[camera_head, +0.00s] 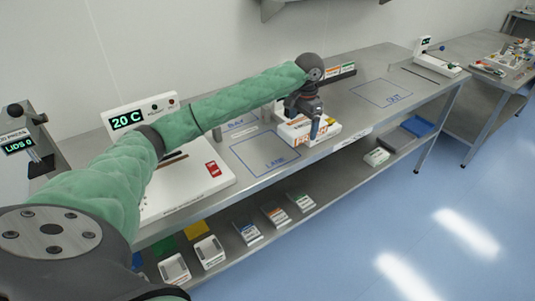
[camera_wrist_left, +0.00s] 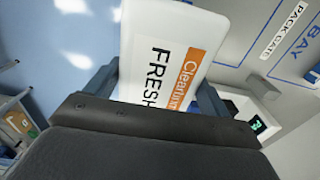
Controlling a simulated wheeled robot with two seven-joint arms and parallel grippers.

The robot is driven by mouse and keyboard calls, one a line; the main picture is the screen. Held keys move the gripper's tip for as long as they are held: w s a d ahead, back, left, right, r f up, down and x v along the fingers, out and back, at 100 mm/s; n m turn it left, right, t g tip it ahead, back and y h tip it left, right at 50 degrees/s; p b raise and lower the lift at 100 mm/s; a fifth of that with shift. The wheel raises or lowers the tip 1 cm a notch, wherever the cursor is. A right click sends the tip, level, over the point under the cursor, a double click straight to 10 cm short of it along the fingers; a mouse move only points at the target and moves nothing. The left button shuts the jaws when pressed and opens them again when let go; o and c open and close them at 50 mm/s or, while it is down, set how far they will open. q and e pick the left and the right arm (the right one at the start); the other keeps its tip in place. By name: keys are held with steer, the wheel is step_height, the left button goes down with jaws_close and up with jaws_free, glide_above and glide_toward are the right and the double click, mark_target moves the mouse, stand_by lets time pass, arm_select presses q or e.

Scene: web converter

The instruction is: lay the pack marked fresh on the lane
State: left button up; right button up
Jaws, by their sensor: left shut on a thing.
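My left gripper (camera_head: 315,128) is shut on a white pack (camera_head: 292,131) with an orange label. In the left wrist view the pack (camera_wrist_left: 150,35) lies between the two fingers and reads "FRESH". The lane, a blue outlined rectangle (camera_head: 250,158) lettered "LANE", is on the steel bench, just left of the pack in the head view. Its inside looks empty. The gripper covers part of the pack, and I cannot tell whether the pack touches the bench. My right gripper is not in view.
A white machine with a "20 C" display (camera_head: 126,119) stands left of the lane.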

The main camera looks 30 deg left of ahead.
arm_select(q)
steer(key=p, duration=0.5)
glide_above(267, 154)
step_height(267, 154, down, 7)
steer(key=shift+r, duration=0.15)
steer(key=shift+d+f+p, duration=0.1)
steer(key=shift+f+p, duration=0.5)
steer(key=shift+f, duration=1.45)
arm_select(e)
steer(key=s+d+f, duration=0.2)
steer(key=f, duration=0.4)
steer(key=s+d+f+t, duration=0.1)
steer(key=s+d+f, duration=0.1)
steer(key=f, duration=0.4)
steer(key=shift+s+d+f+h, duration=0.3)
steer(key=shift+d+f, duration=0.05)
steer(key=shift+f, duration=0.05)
arm_select(q)
steer(key=o, duration=0.9)
steer(key=shift+f, duration=0.15)
steer(key=shift+c, duration=0.2)
steer(key=shift+o, duration=1.2)
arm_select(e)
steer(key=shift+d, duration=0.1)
